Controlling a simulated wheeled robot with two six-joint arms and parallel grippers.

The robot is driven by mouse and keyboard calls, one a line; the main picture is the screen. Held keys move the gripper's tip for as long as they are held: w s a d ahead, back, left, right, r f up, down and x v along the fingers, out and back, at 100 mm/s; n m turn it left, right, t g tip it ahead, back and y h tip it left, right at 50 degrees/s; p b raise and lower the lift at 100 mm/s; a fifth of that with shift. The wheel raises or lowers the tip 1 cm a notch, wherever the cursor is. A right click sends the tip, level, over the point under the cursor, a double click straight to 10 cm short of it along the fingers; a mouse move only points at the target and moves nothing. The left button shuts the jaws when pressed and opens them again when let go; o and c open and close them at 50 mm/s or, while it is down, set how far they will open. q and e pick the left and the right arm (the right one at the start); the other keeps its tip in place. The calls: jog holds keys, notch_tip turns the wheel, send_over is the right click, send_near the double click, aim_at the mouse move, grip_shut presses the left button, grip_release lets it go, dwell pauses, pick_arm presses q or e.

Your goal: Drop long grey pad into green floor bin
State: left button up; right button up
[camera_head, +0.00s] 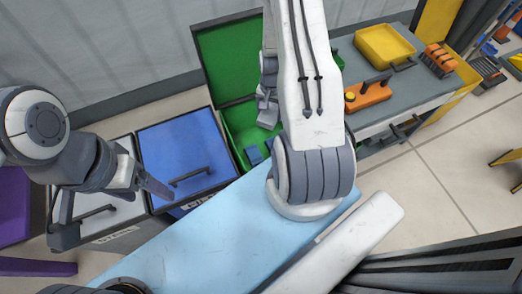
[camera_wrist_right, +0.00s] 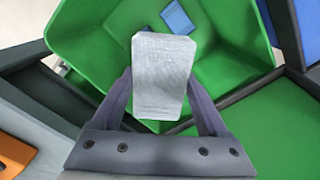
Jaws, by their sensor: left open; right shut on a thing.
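The long grey pad (camera_wrist_right: 162,75) is held between the fingers of my right gripper (camera_wrist_right: 162,100), which is shut on it. In the right wrist view the pad is seen nearly end-on, above the open green floor bin (camera_wrist_right: 100,25). In the head view the green bin (camera_head: 235,122) is partly hidden by my right arm, and my right gripper (camera_head: 267,105) is over it with only part of the pad (camera_head: 268,117) showing. My left gripper (camera_head: 108,212) is open and empty at the left, near the white and blue bins.
A blue piece (camera_wrist_right: 179,17) lies inside the green bin. The bin's green lid (camera_head: 225,55) stands open behind it. The blue bin (camera_head: 185,155) and white bin (camera_head: 115,215) have closed lids. A grey table (camera_head: 425,85) at right holds a yellow tray (camera_head: 383,46) and orange items.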

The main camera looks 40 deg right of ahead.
pick_arm(q)
notch_tip(320, 180, down, 4)
jog(key=b, duration=0.3)
jog(key=shift+f+b, duration=0.25)
jog(key=shift+b, duration=0.05)
pick_arm(e)
notch_tip(320, 180, down, 5)
jog(key=shift+r, duration=0.2)
jog(key=shift+r, duration=0.1)
jog(key=o, duration=1.2)
pick_arm(q)
jog(key=shift+r, duration=0.1)
pick_arm(e)
notch_tip(320, 180, up, 10)
jog(key=p, duration=0.3)
jog(key=shift+r+p, duration=0.25)
jog(key=shift+p, duration=0.05)
pick_arm(q)
notch_tip(320, 180, up, 3)
jog(key=shift+r, duration=0.2)
pick_arm(e)
jog(key=shift+w+a, duration=0.1)
